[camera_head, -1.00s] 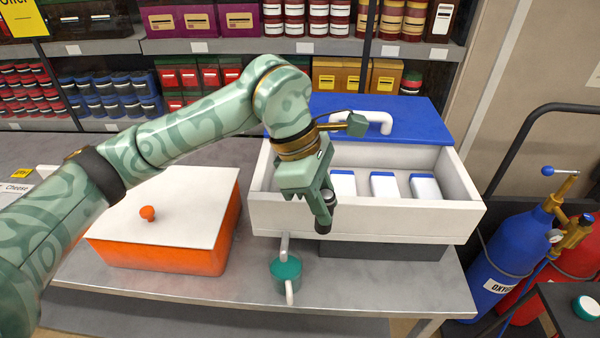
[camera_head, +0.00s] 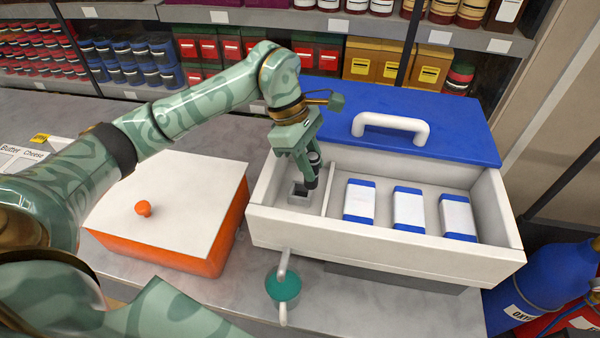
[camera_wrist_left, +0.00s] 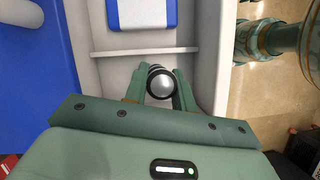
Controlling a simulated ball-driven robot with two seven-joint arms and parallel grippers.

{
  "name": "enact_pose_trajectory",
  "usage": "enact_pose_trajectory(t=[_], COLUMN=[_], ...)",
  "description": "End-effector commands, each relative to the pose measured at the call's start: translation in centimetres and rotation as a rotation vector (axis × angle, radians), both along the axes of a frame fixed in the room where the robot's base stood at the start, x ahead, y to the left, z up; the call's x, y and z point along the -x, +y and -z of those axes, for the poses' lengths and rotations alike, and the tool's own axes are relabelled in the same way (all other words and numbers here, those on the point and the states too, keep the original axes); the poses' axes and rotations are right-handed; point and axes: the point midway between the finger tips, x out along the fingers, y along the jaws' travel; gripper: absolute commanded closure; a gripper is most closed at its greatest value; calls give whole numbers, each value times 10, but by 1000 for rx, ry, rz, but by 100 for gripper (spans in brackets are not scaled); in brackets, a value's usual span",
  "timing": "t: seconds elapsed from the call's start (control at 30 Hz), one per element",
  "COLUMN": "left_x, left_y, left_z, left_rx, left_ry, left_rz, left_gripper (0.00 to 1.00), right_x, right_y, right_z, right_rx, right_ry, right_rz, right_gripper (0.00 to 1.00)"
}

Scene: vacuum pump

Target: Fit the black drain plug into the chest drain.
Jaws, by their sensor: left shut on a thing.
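The white chest (camera_head: 385,245) stands open on the counter. The drain (camera_head: 299,197), a small grey square block with a dark opening, sits on the floor of its narrow left compartment. My left gripper (camera_head: 308,172) points down into that compartment, just above and right of the drain. It is shut on the black drain plug (camera_head: 314,160). In the left wrist view the plug (camera_wrist_left: 160,82) shows a silver round end and a black ring between the green fingers. The gap between plug and drain cannot be judged exactly. My right gripper is not in view.
A divider (camera_head: 329,187) separates the drain compartment from several white and blue packs (camera_head: 408,208). The blue lid (camera_head: 400,120) lies behind. A pipe with a teal fitting (camera_head: 283,287) is at the chest's front. An orange box (camera_head: 180,205) stands to the left.

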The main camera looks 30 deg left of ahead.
Motion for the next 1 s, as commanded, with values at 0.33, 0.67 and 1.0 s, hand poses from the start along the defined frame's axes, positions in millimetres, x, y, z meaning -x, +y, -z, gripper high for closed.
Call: enact_pose_trajectory(t=[0.33,0.67,1.0], left_x=[-10,-8,-10], left_y=[31,32,31], left_z=[40,76,73], left_rx=[2,-6,-2], left_ry=[2,9,3], left_rz=[-1,1,0], left_gripper=[100,100,52], right_x=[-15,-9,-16], right_y=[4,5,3], right_z=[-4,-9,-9], right_rx=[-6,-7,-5], right_ry=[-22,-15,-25], right_rz=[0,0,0], right_gripper=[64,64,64])
